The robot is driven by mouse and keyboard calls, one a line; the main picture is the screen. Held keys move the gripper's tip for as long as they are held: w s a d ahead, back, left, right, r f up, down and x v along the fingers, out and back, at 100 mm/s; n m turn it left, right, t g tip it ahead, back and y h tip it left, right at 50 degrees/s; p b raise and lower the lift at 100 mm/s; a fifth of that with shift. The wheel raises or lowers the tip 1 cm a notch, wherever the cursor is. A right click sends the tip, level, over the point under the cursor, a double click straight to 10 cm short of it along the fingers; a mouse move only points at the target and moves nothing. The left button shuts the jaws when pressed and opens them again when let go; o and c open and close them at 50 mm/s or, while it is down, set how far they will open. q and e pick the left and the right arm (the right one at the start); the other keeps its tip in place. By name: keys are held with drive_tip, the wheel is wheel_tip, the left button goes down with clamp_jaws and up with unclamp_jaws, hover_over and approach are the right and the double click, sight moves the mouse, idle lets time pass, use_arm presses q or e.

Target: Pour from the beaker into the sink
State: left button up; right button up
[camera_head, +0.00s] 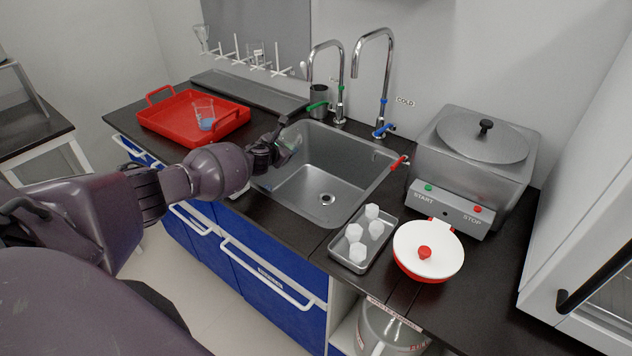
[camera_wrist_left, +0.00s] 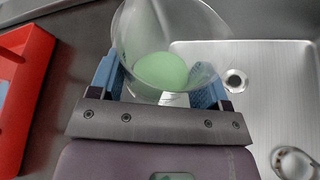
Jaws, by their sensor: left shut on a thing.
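My left gripper (camera_head: 278,146) is shut on a clear glass beaker (camera_wrist_left: 165,28) with green liquid (camera_wrist_left: 160,70) in it; in the left wrist view its blue-padded fingers (camera_wrist_left: 158,90) are on both sides of the glass. In the head view the held beaker is hard to make out behind the gripper. The steel sink (camera_head: 300,188) is just right of the gripper, which is at its left rim; the sink basin (camera_wrist_left: 285,75) also shows right of the beaker in the left wrist view. I cannot tell the beaker's exact tilt. My right gripper is not in view.
A red tray (camera_head: 165,103) with another beaker (camera_head: 205,114) of blue liquid stands left. Two tall taps (camera_head: 341,75) rise behind the sink. A small tray (camera_head: 341,256) of white cubes, a white-lidded dish (camera_head: 428,240) and a steel bath (camera_head: 470,160) are right.

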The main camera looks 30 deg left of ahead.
use_arm(q)
drive_tip(key=shift+d+f+m+y, duration=0.3)
drive_tip(key=shift+d+f, duration=0.15)
drive_tip(key=shift+f, duration=0.2)
drive_tip(key=shift+d+m+b, duration=0.3)
drive_tip(key=shift+m+b, duration=0.1)
drive_tip(key=shift+d+f+m+y+b, duration=0.15)
drive_tip(key=shift+f+m+y+b, duration=0.2)
drive_tip(key=shift+y+b, duration=0.1)
drive_tip(key=shift+f, duration=0.1)
drive_tip(key=shift+m+t, duration=0.3)
drive_tip(key=shift+m, duration=0.05)
drive_tip(key=shift+r+y, duration=0.25)
drive_tip(key=shift+r, duration=0.25)
drive_tip(key=shift+d+f+m+b, duration=0.1)
drive_tip(key=shift+m+b, duration=0.2)
